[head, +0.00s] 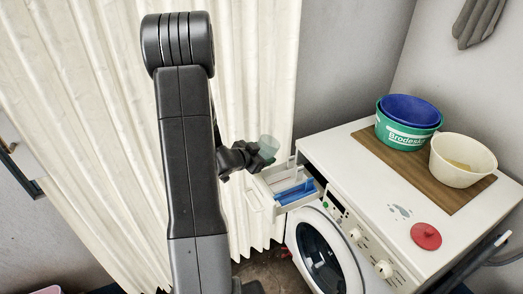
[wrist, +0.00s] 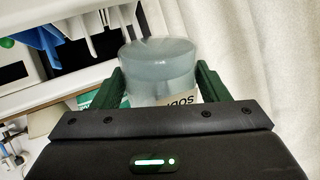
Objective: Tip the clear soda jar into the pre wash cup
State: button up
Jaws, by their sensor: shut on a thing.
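My gripper (head: 256,154) is shut on the clear soda jar (head: 268,145), a pale, see-through jar. In the wrist view, my gripper (wrist: 160,88) has a dark green finger on each side of the jar (wrist: 158,58), whose label reads partly "SOD". The jar is held just above and behind the open detergent drawer (head: 268,196) of the washing machine. The drawer has white walls and a blue insert (head: 293,192); the blue part also shows in the wrist view (wrist: 42,38). I cannot tell which compartment is the pre wash cup.
On the white washing machine (head: 345,180), a wooden board (head: 455,198) carries a green tub (head: 405,135) with a blue bowl in it and a cream bowl (head: 462,160). A red lid (head: 426,236) lies nearer. A pale curtain (head: 258,60) hangs close behind my gripper.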

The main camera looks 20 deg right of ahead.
jog(key=shift+y+p, duration=0.3)
jog(key=shift+r+p, duration=0.25)
jog(key=shift+p, duration=0.25)
jog(key=shift+r+m+y+p, duration=0.15)
jog(key=shift+m+y+p, duration=0.3)
jog(key=shift+p, duration=0.25)
jog(key=shift+y+p, duration=0.25)
jog(key=shift+p, duration=0.2)
jog(key=shift+p, duration=0.35)
jog(key=shift+r+y+p, duration=0.15)
jog(key=shift+y+p, duration=0.45)
jog(key=shift+p, duration=0.05)
jog(key=shift+m+p, duration=0.35)
jog(key=shift+p, duration=0.15)
jog(key=shift+y, duration=0.5)
